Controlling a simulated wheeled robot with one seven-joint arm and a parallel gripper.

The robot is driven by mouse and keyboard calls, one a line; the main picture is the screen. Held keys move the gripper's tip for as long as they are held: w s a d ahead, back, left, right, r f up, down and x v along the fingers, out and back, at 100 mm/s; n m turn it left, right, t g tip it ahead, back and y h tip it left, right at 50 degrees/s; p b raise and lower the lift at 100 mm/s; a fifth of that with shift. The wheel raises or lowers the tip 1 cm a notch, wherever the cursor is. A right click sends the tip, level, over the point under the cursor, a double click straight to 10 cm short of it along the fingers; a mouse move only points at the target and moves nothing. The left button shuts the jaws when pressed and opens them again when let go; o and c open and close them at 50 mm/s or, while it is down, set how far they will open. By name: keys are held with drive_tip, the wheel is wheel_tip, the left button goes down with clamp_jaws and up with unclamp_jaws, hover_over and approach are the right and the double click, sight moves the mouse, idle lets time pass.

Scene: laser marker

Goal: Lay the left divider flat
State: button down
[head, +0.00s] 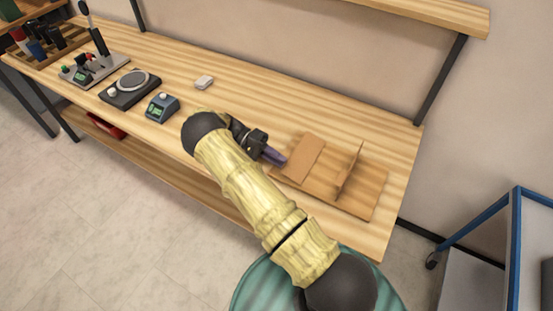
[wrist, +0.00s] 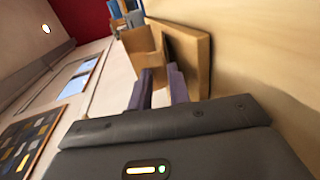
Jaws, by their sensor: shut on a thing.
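The brown base board (head: 363,203) lies on the bench near its front right. The left divider (head: 307,158) is a tan panel over the board's left part, showing its broad face; I cannot tell whether it lies flat or leans. The right divider (head: 350,170) stands upright on the board. My gripper (head: 278,157) is low at the left divider's left edge, its purple fingers shut on that divider. In the wrist view the fingers (wrist: 158,82) point at the board (wrist: 192,50), and the grip itself is hard to see.
Left along the bench are a small blue-grey device (head: 162,107), a dark plate device (head: 130,88) and a stand (head: 95,68). A small white block (head: 204,82) lies behind. A blue-framed cart (head: 490,220) stands right. The bench behind the board is clear.

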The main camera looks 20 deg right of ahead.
drive_tip(key=shift+d, duration=0.15)
drive_tip(key=c, duration=1.4)
unclamp_jaws()
drive_tip(key=shift+o, duration=0.2)
drive_tip(key=shift+w+a+r, duration=0.1)
drive_tip(key=shift+w+a, duration=0.3)
drive_tip(key=shift+w, duration=0.1)
drive_tip(key=b+v, duration=0.2)
drive_tip(key=v, duration=0.3)
drive_tip(key=shift+w+a+r, duration=0.25)
drive_tip(key=shift+w+a, duration=0.2)
drive_tip(key=shift+d+r, duration=0.1)
